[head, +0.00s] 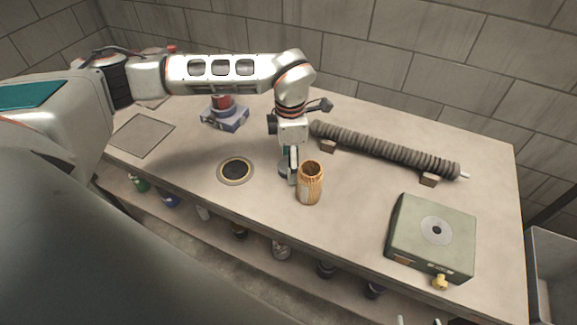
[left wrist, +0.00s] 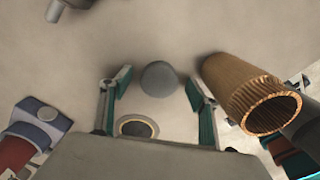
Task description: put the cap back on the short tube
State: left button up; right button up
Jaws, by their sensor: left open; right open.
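The short tube (head: 310,184), tan and ribbed, stands upright on the bench. Its open ribbed end shows at the right in the left wrist view (left wrist: 240,93). The cap, a round grey disc (left wrist: 158,79), lies just beyond and between the fingertips of my left gripper (left wrist: 158,84). In the head view my left gripper (head: 291,167) points down close to the left of the tube and is open; it partly hides the cap (head: 283,168). Two pale tips at the bottom edge of the head view look like my open right gripper (head: 418,321).
A round dark inset (head: 235,170) lies left of the tube. A blue-grey box with a red top (head: 225,116) stands farther back. A long grey corrugated tube (head: 385,150) rests on blocks behind. A green box (head: 432,240) stands at the right. Bottles sit on the shelf below.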

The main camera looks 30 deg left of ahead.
pick_arm(q)
jog(key=c, duration=0.8)
jog(key=shift+r, duration=0.1)
notch_tip(320, 180, up, 20)
jog(key=shift+p, duration=0.45)
